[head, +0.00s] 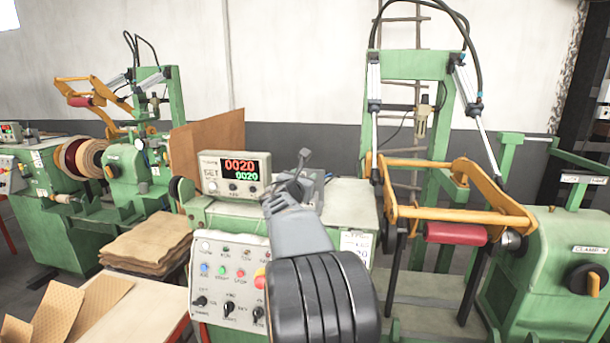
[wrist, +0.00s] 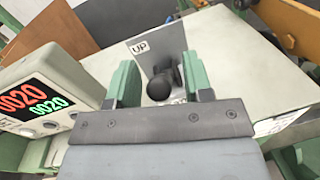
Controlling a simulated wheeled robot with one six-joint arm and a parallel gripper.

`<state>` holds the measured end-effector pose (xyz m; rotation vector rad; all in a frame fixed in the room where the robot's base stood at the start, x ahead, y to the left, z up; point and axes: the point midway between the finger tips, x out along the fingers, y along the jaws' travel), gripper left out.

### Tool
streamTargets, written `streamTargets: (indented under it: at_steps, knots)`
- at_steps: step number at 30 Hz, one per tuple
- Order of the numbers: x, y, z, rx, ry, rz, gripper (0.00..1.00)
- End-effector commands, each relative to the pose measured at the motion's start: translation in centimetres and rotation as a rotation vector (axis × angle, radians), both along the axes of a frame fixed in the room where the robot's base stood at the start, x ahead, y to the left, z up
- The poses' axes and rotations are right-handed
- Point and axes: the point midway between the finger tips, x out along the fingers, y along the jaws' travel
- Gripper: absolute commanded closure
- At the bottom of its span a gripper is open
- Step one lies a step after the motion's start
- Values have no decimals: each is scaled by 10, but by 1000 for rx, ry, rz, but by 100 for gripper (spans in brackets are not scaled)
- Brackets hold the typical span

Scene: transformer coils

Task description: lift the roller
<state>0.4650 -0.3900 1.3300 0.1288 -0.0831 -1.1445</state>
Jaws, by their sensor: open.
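The red roller (head: 455,233) hangs in a yellow frame (head: 460,215) on the green machine at the right in the head view. In the wrist view a lever with a black ball knob (wrist: 158,87) stands before a grey plate marked UP (wrist: 160,48). My gripper (wrist: 159,70) is open, with one green finger on each side of the knob. I cannot tell whether the fingers touch it. In the head view my gripper (head: 293,188) is over the machine's top, beside the counter display, and my arm hides part of the panel.
A counter display (head: 236,173) reading 0020 stands close left of my gripper. Below it is a control panel (head: 228,285) with buttons and knobs. A stack of brown sheets (head: 150,240) lies at the left. A second green machine (head: 130,160) stands behind it.

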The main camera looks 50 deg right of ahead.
Motion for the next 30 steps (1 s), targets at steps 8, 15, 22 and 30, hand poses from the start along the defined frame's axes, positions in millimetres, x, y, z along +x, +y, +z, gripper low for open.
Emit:
streamTargets:
  at_steps: [8, 15, 22, 30]
  knots:
    - [5, -10, 0, 0, 0, 1, 54]
    - [4, -10, 0, 0, 0, 1, 56]
    - [4, -9, 0, 0, 0, 1, 78]
    - [4, -9, 0, 0, 0, 1, 100]
